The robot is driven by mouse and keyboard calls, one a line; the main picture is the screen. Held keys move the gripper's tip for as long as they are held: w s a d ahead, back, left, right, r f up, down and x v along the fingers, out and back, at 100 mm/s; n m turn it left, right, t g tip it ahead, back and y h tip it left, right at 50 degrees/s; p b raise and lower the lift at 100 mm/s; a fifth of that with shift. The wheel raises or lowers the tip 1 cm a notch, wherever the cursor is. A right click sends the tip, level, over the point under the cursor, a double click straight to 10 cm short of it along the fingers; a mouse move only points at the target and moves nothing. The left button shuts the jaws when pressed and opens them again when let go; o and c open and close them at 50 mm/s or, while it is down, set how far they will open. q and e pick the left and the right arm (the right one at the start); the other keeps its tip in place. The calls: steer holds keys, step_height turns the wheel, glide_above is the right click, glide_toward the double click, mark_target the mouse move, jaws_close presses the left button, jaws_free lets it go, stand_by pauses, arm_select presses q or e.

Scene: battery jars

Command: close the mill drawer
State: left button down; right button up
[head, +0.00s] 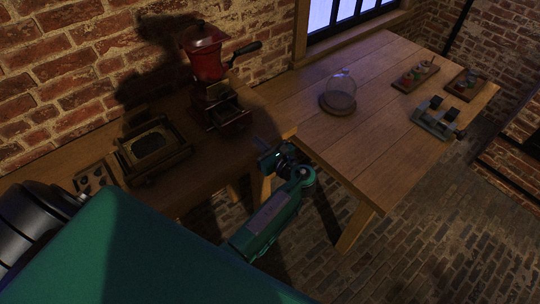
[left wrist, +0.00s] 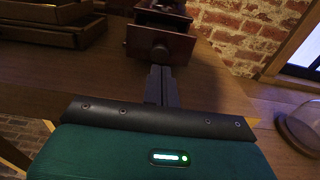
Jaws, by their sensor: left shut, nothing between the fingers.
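The red coffee mill (head: 207,62) stands on the wooden bench by the brick wall, with a crank handle on top. Its dark wooden drawer (head: 236,122) sticks out of the base towards the bench's front edge. In the left wrist view the drawer front (left wrist: 181,47) and its round knob (left wrist: 160,51) show straight ahead. My left gripper (head: 262,148) is shut and empty in front of the drawer. Its fingers (left wrist: 161,72) point at the drawer front just below the knob; I cannot tell whether they touch it.
A framed wooden box (head: 152,145) and a small tray (head: 95,178) lie left of the mill. A glass dome (head: 340,90) stands on the right table, with trays (head: 415,77) and a blue-grey device (head: 437,117) further right. The table's middle is clear.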

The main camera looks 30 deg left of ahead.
mark_target(238, 123)
arm_select(q)
steer(key=b+x, duration=0.1)
steer(key=x, duration=0.3)
steer(key=shift+w+a+b, duration=0.15)
steer(key=shift+a+b, duration=0.2)
steer(key=shift+b, duration=0.05)
arm_select(e)
step_height(238, 123, down, 2)
steer(key=shift+f, duration=0.15)
arm_select(q)
steer(key=shift+w+a+r, duration=0.1)
steer(key=shift+w+a, duration=0.05)
steer(key=shift+a, duration=0.25)
steer(key=p+x, duration=0.1)
steer(key=x, duration=0.6)
steer(key=shift+w+a+r, duration=0.1)
steer(key=shift+a, duration=0.15)
steer(key=shift+d+r, duration=0.1)
steer(key=shift+r, duration=0.05)
arm_select(e)
steer(key=shift+s+d+r, duration=0.1)
steer(key=shift+d+r, duration=0.05)
steer(key=shift+r, duration=0.45)
arm_select(q)
steer(key=shift+p, duration=0.3)
arm_select(e)
steer(key=shift+r, duration=0.15)
